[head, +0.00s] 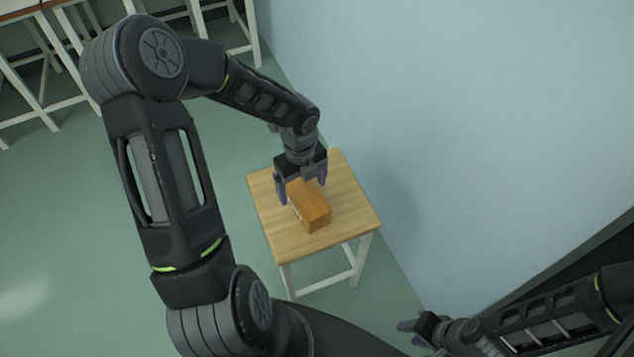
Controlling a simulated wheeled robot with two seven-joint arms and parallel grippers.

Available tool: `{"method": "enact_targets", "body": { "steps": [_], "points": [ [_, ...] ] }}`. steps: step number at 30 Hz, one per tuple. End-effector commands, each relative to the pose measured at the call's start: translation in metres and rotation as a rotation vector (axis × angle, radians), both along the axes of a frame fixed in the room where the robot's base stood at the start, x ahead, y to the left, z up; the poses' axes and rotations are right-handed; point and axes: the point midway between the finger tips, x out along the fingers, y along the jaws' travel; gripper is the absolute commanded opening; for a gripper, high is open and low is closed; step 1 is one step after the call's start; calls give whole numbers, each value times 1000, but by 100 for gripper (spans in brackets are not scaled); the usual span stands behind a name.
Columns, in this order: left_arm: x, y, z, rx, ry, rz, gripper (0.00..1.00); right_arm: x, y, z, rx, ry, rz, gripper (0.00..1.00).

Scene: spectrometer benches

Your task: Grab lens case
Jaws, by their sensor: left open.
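The lens case looks to be the orange-brown wooden box (312,209) lying on a small wooden stool (349,217). My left gripper (302,188) is open above the far end of the box, with one finger to its left and one to its right. I cannot tell whether the fingers touch the box, and the gripper hides its far end. My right gripper (412,329) is at the bottom right, away from the stool. It is small and seen from the side, so its jaw opening is unclear.
The stool stands close to a pale blue wall (430,110) on its right. White-legged benches (30,85) stand at the top left. Green floor (60,220) to the left is clear. The rest of the stool top is bare.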

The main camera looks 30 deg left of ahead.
Motion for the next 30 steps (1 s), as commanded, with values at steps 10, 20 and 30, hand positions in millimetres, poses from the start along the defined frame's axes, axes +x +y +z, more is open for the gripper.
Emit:
{"method": "enact_targets", "body": {
  "steps": [10,20,30],
  "points": [
    [0,0,0,0,0,1,89,-1,0,0,0,2,1,36],
    [0,0,-24,-1,2,1,89,-1,0,-6,0,1,0,36],
    [0,0,-27,0,0,1,89,-1,0,-6,0,1,0,36]
  ]
}}
